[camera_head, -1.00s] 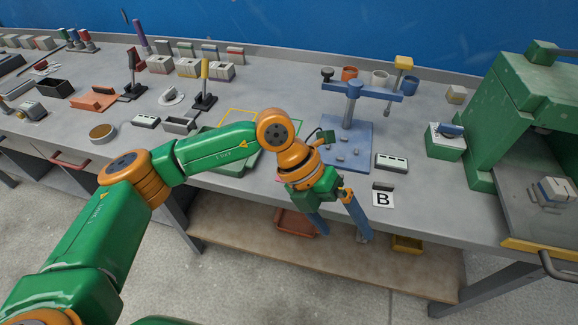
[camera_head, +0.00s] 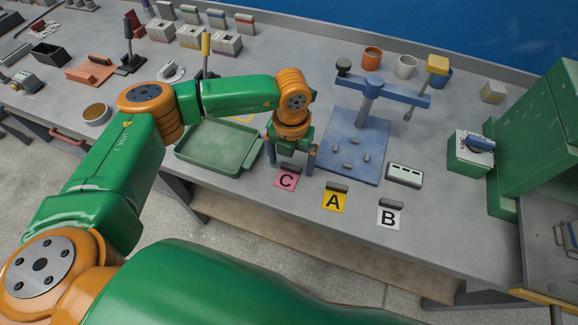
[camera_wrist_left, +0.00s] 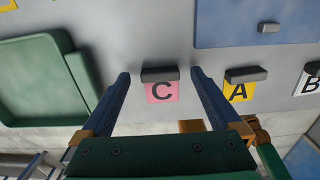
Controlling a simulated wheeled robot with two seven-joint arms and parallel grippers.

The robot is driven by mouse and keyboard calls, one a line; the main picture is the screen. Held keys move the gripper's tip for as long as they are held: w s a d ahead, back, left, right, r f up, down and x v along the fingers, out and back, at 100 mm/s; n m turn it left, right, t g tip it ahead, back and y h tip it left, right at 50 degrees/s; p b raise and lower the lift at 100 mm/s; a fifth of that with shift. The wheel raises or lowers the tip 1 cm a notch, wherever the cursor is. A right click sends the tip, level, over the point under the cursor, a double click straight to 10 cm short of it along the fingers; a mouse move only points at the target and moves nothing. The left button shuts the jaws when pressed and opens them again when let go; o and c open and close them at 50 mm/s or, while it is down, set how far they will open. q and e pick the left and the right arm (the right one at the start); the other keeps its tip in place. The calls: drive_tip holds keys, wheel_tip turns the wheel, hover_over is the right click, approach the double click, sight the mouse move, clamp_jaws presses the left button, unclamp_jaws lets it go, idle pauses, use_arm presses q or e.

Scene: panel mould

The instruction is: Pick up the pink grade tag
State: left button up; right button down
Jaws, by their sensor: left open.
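The pink grade tag (camera_head: 287,178), marked C with a dark grip bar along its far edge, lies on the grey bench. It also shows in the left wrist view (camera_wrist_left: 162,91), with its bar between the two fingertips. My left gripper (camera_head: 291,168) is open and points down over the tag, one blue finger on each side, apart from the bar. It also shows in the left wrist view (camera_wrist_left: 159,74). My right gripper is not in view.
A yellow A tag (camera_head: 333,200) and a white B tag (camera_head: 389,216) lie to the right. A green tray (camera_head: 219,150) is close on the left. A blue fixture plate (camera_head: 345,140) with small pegs stands behind to the right.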

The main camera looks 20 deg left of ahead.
use_arm(q)
drive_tip(key=shift+w+f, duration=0.35)
drive_tip(key=shift+w, duration=0.1)
drive_tip(key=shift+s+r, duration=0.1)
drive_tip(key=shift+s, duration=0.15)
drive_tip(key=c, duration=1.3)
drive_tip(key=shift+w, duration=0.15)
drive_tip(key=shift+c, duration=0.7)
